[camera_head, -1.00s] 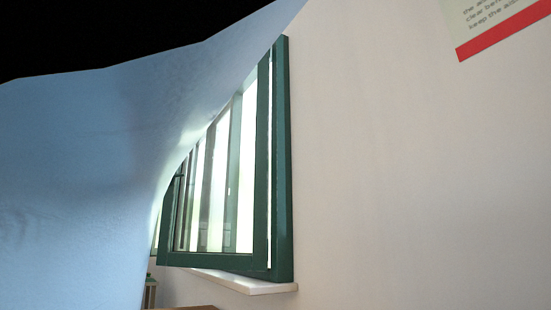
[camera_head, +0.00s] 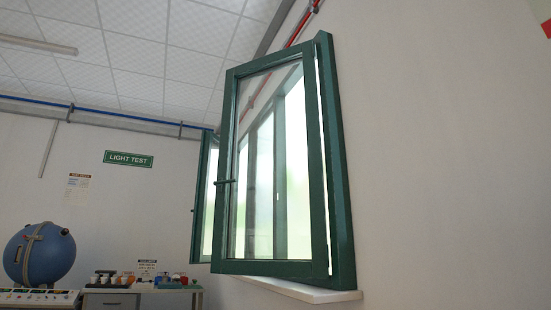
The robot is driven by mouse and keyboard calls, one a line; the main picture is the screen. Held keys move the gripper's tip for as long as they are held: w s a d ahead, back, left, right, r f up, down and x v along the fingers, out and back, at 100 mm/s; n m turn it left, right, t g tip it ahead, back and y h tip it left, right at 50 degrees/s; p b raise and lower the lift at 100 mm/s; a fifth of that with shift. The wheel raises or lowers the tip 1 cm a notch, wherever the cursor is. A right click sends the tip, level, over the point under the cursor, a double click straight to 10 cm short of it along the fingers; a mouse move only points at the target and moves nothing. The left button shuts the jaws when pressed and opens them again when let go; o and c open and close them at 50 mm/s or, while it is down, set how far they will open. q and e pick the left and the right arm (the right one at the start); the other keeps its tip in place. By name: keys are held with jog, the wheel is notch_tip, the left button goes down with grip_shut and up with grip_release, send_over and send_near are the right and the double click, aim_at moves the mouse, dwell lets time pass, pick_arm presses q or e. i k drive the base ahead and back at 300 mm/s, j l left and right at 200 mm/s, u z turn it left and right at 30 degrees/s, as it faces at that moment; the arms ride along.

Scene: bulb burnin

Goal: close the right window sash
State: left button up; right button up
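The right window sash (camera_head: 282,268) has a dark green frame around clear glass and stands swung open into the room, hinged at its right edge on the green window frame (camera_head: 337,170). Its dark handle (camera_head: 225,182) is on the left stile. The other green sash (camera_head: 202,205) shows behind it at the left, also standing open, with its own small handle. Neither of my grippers is in view.
A white sill (camera_head: 310,292) juts out below the window. At the far left a blue sphere (camera_head: 40,255) stands by a bench (camera_head: 112,299) with small items, under a LIGHT TEST sign (camera_head: 128,159). A red pipe (camera_head: 303,22) runs above the window.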

aim_at(222, 262)
jog(key=j+z, duration=0.15)
jog(key=j, duration=0.4)
jog(key=k+j+z, duration=0.15)
jog(key=j, duration=0.4)
jog(key=j+z, duration=0.15)
jog(key=j, duration=0.4)
jog(key=i+j+z, duration=0.2)
jog(key=j, duration=0.25)
jog(key=i+j+z, duration=0.1)
jog(key=j+z, duration=0.15)
jog(key=j, duration=0.2)
jog(key=j+z, duration=0.2)
jog(key=j, duration=0.3)
jog(key=i, duration=0.05)
